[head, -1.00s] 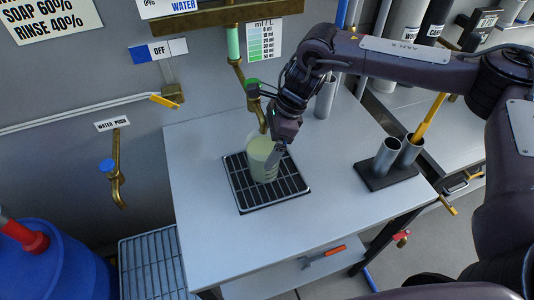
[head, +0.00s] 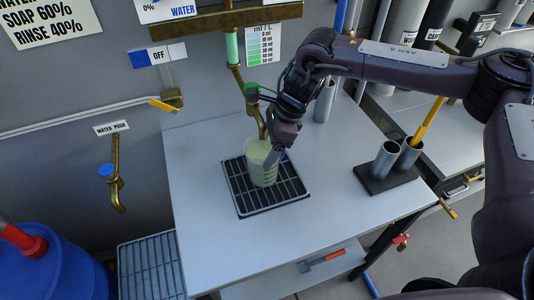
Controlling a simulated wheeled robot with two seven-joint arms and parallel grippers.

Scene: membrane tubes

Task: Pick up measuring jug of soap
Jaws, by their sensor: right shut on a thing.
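The measuring jug of soap (head: 261,165) is a clear cup with pale green liquid and marks on its side. It stands at the black drip grate (head: 243,208) on the white table, just under the brass spout. I cannot tell whether its base touches the grate. My right gripper (head: 272,152) comes down from the upper right and is shut on the jug's right side. Its fingertips are partly hidden by the wrist. My left gripper is not in view.
A brass tap (head: 262,122) with a green handle hangs right above the jug. A black stand with metal tubes (head: 386,160) is at the right. A metal cylinder (head: 325,100) stands behind the gripper. The table's front (head: 250,255) is clear.

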